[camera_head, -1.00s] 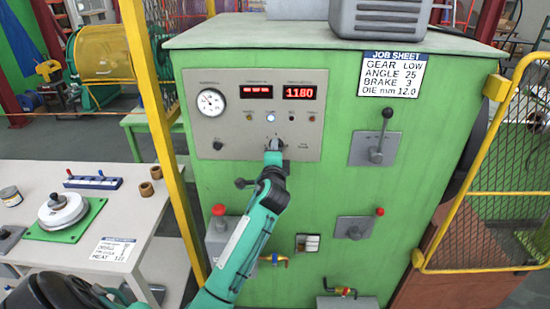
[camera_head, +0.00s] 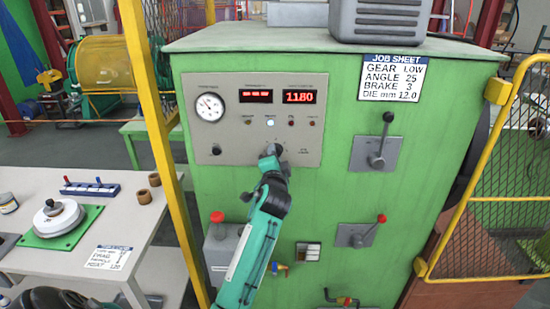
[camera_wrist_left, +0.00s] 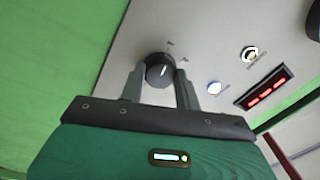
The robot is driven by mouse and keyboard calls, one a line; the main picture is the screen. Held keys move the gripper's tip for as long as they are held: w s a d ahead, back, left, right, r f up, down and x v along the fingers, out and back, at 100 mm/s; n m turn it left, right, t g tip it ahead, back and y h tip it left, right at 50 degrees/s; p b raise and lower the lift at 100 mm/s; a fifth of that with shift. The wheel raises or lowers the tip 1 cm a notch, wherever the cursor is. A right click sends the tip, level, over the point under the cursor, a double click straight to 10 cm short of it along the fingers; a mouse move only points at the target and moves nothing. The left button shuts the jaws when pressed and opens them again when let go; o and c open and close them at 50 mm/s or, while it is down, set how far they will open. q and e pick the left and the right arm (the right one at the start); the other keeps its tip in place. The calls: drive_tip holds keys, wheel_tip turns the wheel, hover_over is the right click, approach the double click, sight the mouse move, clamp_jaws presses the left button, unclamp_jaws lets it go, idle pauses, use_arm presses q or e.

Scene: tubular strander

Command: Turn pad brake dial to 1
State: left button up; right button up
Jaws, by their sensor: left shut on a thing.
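The pad brake dial is a black round knob (camera_wrist_left: 160,70) with a white pointer line, low on the grey control panel (camera_head: 240,155) of the green machine. In the left wrist view my left gripper (camera_wrist_left: 160,84) has one finger on each side of the knob and is shut on it. Small marks sit on the panel around the knob, too small to read. In the head view my left gripper (camera_head: 271,154) covers the dial.
The panel has a gauge (camera_head: 210,107), red displays and small lamps. A job sheet (camera_head: 393,78) reads BRAKE 3. Levers (camera_head: 377,155) stand at the right. A yellow post (camera_head: 160,150) rises left of my arm, and a mesh guard (camera_head: 500,170) stands at the right.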

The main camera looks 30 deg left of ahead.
use_arm(q)
drive_tip(key=o, duration=1)
drive_tip(key=shift+s, duration=0.1)
drive_tip(key=b+v, duration=0.4)
drive_tip(key=v, duration=0.9)
drive_tip(key=shift+s+d, duration=0.25)
